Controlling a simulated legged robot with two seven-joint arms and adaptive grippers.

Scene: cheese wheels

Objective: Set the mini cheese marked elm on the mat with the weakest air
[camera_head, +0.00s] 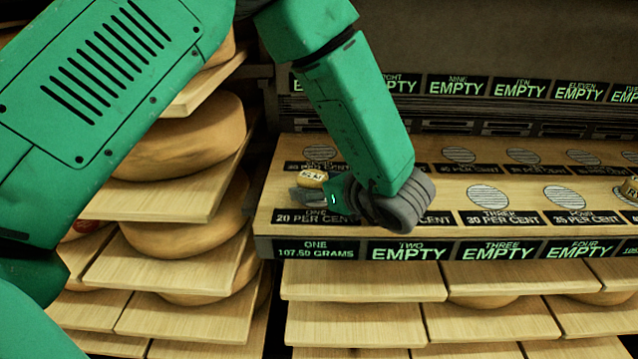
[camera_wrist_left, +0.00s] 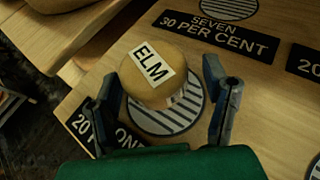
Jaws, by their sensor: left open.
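The mini cheese marked elm (camera_head: 313,178) is a small tan wheel with a white label. It stands upright on the striped round mat one (camera_wrist_left: 165,120), whose card reads 20 per cent. In the wrist view the elm cheese (camera_wrist_left: 140,82) sits between the two dark fingers of my left gripper (camera_wrist_left: 161,72), which is open with gaps visible. In the head view my left gripper (camera_head: 320,190) is at the cheese, partly hidden by its arm. Bare mats three (camera_head: 488,194), 30 per cent, and four (camera_head: 578,197), apparently 25 per cent, lie right. Mat two is hidden behind my gripper.
The front display one (camera_head: 318,250) reads 107.50 grams; two, three and four read empty. Back-row mats (camera_head: 458,155) look bare; card seven (camera_wrist_left: 220,35) reads 30 per cent. Another labelled cheese (camera_head: 629,188) is cut off at right. Shelves of large wheels (camera_head: 180,140) stand left.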

